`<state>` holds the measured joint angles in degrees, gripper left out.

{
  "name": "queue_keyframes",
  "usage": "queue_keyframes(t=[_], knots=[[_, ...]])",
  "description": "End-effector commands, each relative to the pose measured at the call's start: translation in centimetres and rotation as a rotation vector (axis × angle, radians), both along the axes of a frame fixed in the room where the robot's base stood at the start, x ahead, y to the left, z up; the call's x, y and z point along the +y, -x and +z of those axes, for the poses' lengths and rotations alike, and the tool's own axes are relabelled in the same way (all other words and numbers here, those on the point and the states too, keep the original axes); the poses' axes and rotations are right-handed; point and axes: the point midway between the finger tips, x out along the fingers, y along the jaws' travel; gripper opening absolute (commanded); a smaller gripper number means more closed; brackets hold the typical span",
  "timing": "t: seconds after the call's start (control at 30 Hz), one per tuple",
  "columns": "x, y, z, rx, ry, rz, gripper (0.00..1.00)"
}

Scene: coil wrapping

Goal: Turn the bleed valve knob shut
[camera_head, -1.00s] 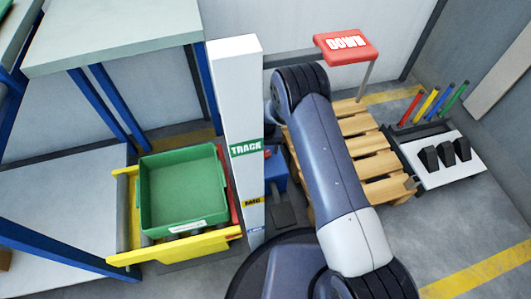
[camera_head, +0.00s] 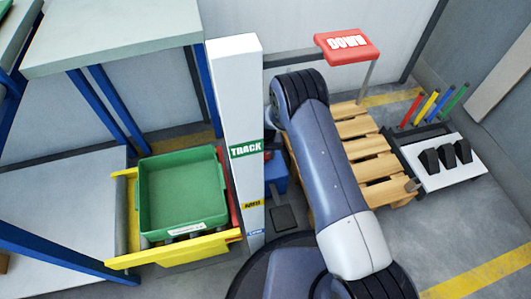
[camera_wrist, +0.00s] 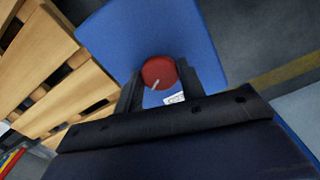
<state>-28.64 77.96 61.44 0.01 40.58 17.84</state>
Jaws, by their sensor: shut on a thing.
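The bleed valve knob (camera_wrist: 158,73) is a round red knob with a pale pointer line, in the wrist view. It sits on a blue block (camera_wrist: 202,45), which also shows partly in the head view (camera_head: 277,172) behind the white post. My gripper (camera_wrist: 158,88) is shut on the knob, with one dark finger on each side of it. The pointer line slants toward the lower left in the wrist view. A small white label (camera_wrist: 174,99) with dark marks lies just below the knob, partly hidden by my gripper.
A white post (camera_head: 236,110) marked TRACK stands left of my arm. A green bin (camera_head: 182,190) sits in a yellow frame (camera_head: 185,250) beyond it. A wooden pallet (camera_head: 365,150), a red DOWN sign (camera_head: 347,44) and a pedal-like unit (camera_head: 445,160) are on the right.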

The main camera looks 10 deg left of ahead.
Motion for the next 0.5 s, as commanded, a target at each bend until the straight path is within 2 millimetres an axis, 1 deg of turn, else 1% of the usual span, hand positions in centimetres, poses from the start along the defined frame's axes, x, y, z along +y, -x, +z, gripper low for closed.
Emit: queue_keyframes(t=[0.27,0.5], knots=[[-0.01,0.01,-0.04,0.0,0.0,-0.019,0.15],[0.01,-0.03,-0.14,0.0,0.0,-0.125,0.15]])
